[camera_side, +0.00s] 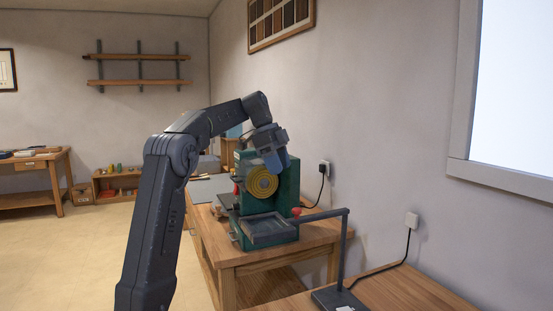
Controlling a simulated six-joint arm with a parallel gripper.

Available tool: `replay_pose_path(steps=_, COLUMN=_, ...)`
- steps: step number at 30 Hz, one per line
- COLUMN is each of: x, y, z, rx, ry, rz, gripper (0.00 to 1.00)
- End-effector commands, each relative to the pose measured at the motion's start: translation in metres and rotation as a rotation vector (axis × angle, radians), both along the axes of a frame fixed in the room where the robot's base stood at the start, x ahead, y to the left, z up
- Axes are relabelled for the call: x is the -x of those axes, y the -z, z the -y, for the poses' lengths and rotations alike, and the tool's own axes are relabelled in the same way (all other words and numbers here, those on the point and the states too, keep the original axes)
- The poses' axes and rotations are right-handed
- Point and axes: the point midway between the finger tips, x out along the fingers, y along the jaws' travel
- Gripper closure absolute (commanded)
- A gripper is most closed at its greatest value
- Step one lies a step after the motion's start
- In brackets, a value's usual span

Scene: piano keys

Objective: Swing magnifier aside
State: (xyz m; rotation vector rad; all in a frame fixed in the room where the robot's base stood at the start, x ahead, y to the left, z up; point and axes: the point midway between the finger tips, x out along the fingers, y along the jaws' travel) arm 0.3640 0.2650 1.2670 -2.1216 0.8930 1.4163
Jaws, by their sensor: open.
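The magnifier (320,215) appears to be the dark rectangular frame on a thin horizontal arm, carried by an upright post on a flat base (338,298) at the lower right. Its frame hangs in front of the lower part of a green machine (285,190) with a yellow ringed disc (262,182). My gripper (272,163) is open and points down at the top front of the machine, above the disc and above the magnifier frame. It is apart from the magnifier. The fingertips are small and partly merge with the machine; I cannot tell whether they touch it.
The machine stands on a wooden bench (240,258) against the wall. A nearer wooden top (395,290) carries the magnifier base. A red knob (296,212) sits close to the magnifier arm. Cords run to wall sockets. Open floor lies at the left.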

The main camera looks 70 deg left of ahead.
Motion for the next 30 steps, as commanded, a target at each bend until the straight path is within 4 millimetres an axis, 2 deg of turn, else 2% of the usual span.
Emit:
replay_pose_path(steps=7, x=0.005, y=-0.016, z=-0.005, rx=0.001, ry=-0.001, rz=-0.001, gripper=0.45)
replay_pose_path(steps=24, x=0.005, y=-0.017, z=-0.004, rx=0.0, ry=-0.001, rz=-0.002, gripper=0.45)
replay_pose_path(steps=26, x=0.004, y=-0.018, z=0.003, rx=-0.002, ry=-0.011, rz=-0.007, gripper=0.45)
replay_pose_path(steps=28, x=0.001, y=-0.018, z=0.02, rx=-0.008, ry=-0.041, rz=-0.018, gripper=0.45)
replay_pose_path(steps=30, x=-0.001, y=-0.017, z=0.047, rx=-0.018, ry=-0.093, rz=-0.036, gripper=0.45)
